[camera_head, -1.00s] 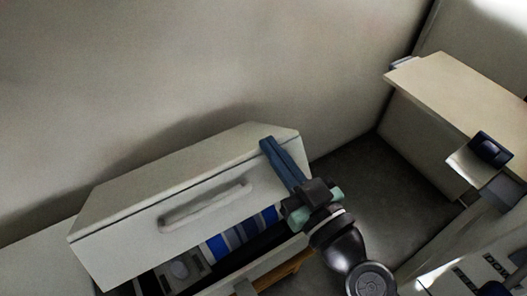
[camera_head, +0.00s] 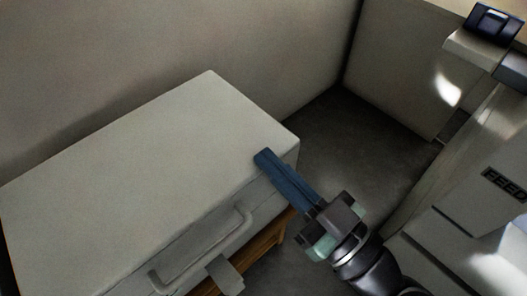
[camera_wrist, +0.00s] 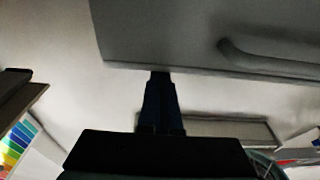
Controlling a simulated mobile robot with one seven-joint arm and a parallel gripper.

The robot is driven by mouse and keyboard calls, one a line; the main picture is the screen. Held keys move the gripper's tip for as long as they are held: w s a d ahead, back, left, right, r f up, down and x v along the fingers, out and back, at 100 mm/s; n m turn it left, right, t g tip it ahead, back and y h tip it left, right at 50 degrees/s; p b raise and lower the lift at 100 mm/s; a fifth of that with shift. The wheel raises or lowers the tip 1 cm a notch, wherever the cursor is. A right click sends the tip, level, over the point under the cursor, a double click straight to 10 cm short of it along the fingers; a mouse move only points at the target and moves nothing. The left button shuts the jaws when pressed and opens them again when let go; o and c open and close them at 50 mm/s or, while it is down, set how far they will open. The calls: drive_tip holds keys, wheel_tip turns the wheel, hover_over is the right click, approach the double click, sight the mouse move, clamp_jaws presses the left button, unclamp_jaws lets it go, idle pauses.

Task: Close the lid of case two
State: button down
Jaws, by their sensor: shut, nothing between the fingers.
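The case is a pale grey box whose lid (camera_head: 150,170) shows its broad flat top in the head view. The lid lies low, and no contents show under it. Whether its front edge is fully seated is hard to tell. A bar handle (camera_head: 205,245) is on the front side. My gripper (camera_head: 263,155) is shut and empty, with its blue fingertips at the lid's right front edge, seemingly touching it. In the wrist view the dark fingers (camera_wrist: 160,80) reach up to the edge of the grey lid (camera_wrist: 170,35), with the handle (camera_wrist: 265,58) to the right.
A wooden support (camera_head: 284,228) shows under the case's right end. A wall stands behind the case. Dark floor (camera_head: 335,135) lies open to its right. A grey machine marked FEED (camera_head: 500,185) stands at the right. The wrist view shows a colour chart (camera_wrist: 18,140) at lower left.

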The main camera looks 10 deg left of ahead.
drive_tip(key=shift+s+d+f+b, duration=0.15)
drive_tip(key=shift+d+f+b, duration=0.1)
drive_tip(key=shift+f, duration=0.3)
drive_tip(key=shift+s+d+f+b, duration=0.15)
drive_tip(key=shift+f+b, duration=0.1)
drive_tip(key=shift+f, duration=0.25)
drive_tip(key=r+p+v, duration=0.2)
drive_tip(key=p+v, duration=0.3)
drive_tip(key=v, duration=0.7)
drive_tip(key=shift+s+d+f, duration=0.15)
drive_tip(key=shift+s+f, duration=0.2)
drive_tip(key=shift+s, duration=0.1)
